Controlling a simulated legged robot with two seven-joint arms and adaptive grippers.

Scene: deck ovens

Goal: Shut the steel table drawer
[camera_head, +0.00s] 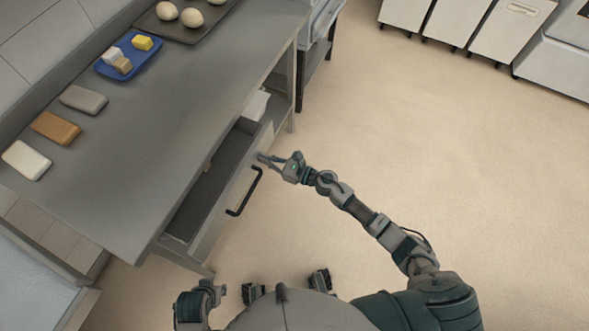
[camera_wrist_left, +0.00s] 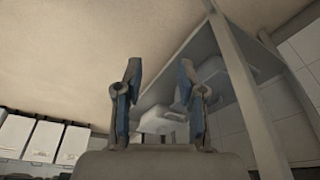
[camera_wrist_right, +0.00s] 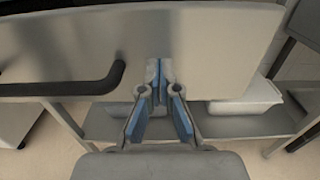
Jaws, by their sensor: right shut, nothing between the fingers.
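The steel table drawer (camera_head: 214,182) stands pulled out from under the steel table top (camera_head: 150,150), its inside visible. Its front panel carries a dark bar handle (camera_head: 244,192), which also shows at the left in the right wrist view (camera_wrist_right: 75,86). My right gripper (camera_head: 262,158) is shut and empty at the drawer front, beyond the handle's far end. In the right wrist view its fingertips (camera_wrist_right: 159,66) are together against or just before the bare panel (camera_wrist_right: 210,45); I cannot tell whether they touch. My left gripper (camera_wrist_left: 160,85) is open and empty, away from the drawer.
On the table lie a blue tray (camera_head: 108,70) with small blocks, a dark tray (camera_head: 207,32) with pale round pieces, and several slabs, including a brown one (camera_head: 56,128). A white container (camera_head: 256,104) sits on the shelf below. The floor (camera_head: 420,150) at right is clear.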

